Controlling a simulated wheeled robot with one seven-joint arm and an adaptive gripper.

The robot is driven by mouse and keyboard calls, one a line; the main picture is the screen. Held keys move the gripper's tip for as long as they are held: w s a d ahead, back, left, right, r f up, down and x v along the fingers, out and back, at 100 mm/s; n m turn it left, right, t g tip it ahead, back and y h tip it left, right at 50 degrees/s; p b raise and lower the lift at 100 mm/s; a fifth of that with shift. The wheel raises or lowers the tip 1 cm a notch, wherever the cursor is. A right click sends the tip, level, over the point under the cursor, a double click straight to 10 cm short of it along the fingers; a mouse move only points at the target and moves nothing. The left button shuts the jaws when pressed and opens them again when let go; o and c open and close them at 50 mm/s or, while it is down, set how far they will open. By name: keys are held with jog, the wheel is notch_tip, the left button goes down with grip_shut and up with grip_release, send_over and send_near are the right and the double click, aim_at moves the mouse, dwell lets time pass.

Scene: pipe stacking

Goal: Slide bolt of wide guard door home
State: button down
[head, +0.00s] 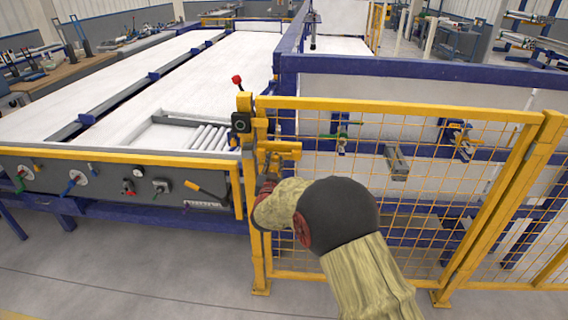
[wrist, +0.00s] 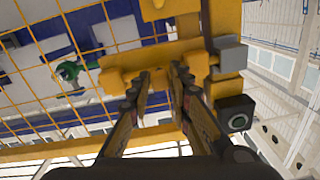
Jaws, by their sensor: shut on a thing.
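The wide guard door (head: 400,106) is a yellow frame with wire mesh, standing upright at the right in the head view. Its yellow bolt (head: 280,147) sits at the door's left edge, beside the yellow post with a dark block. In the wrist view the bolt (wrist: 120,60) runs across the top, toward a grey block (wrist: 233,56) at the right. My gripper (wrist: 160,82) has its two dark fingers around a yellow part of the bolt and is shut on it. In the head view my arm hides most of the gripper.
A white-topped table with a blue frame (head: 70,206) stands left of the door, with knobs and handles on its front. A red-knobbed lever (head: 237,80) rises above the post. Bare grey floor (head: 130,270) lies in front. A green item (wrist: 70,70) shows behind the mesh.

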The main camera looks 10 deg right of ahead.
jog(key=shift+w+a, duration=0.2)
jog(key=shift+a, duration=0.35)
jog(key=shift+w+a, duration=0.15)
jog(key=shift+a, duration=0.4)
jog(key=c, duration=1.6)
grip_release()
jog(key=shift+a, duration=0.15)
jog(key=v, duration=1.2)
